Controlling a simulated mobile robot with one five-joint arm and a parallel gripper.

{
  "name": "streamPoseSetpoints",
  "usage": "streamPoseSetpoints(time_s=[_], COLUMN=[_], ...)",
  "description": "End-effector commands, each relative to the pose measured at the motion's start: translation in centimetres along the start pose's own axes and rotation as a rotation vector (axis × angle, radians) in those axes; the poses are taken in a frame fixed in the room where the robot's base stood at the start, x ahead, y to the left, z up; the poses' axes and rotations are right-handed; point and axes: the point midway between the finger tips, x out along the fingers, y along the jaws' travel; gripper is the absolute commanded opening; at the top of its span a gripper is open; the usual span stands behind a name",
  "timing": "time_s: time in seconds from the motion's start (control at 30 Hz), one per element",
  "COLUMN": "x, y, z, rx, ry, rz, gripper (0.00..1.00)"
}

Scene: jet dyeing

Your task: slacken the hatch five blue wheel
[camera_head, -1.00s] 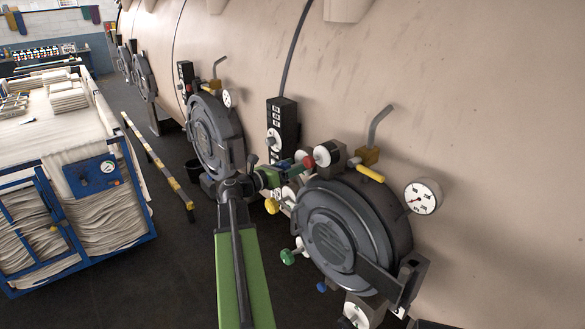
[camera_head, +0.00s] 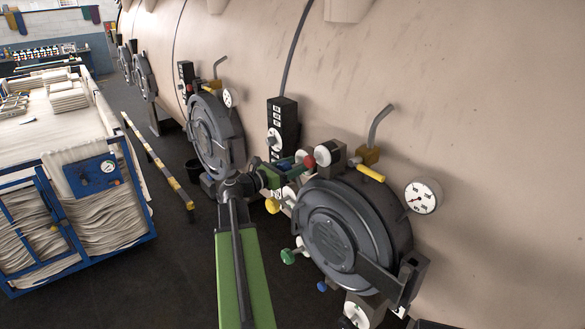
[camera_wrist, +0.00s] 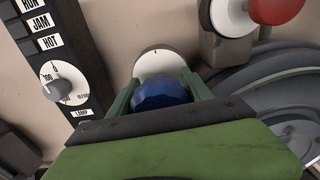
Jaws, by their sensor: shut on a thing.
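The blue wheel (camera_wrist: 162,95) is faceted and round and sits in front of a white dial plate (camera_wrist: 160,64) in the wrist view. My gripper (camera_wrist: 163,88) is shut on it, with one green finger on each side. In the head view my gripper (camera_head: 287,165) reaches to the upper left of the nearest round grey hatch (camera_head: 330,238). The wheel is mostly hidden there by my gripper. I cannot read a hatch number.
A red knob (camera_head: 308,162) with a white disc sits just right of my gripper. A black switch panel (camera_head: 283,124) stands left of it. Green (camera_head: 288,256) and yellow (camera_head: 272,205) knobs lie lower.

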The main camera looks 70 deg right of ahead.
Motion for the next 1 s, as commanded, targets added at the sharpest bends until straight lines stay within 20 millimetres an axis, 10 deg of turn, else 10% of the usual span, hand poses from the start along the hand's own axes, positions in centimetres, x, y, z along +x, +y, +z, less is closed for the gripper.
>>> streamPoseSetpoints(time_s=[1.0], x=[0.17], y=[-0.22], z=[-0.04], rx=[0.959], ry=[-0.002], rz=[0.007], gripper=[0.18])
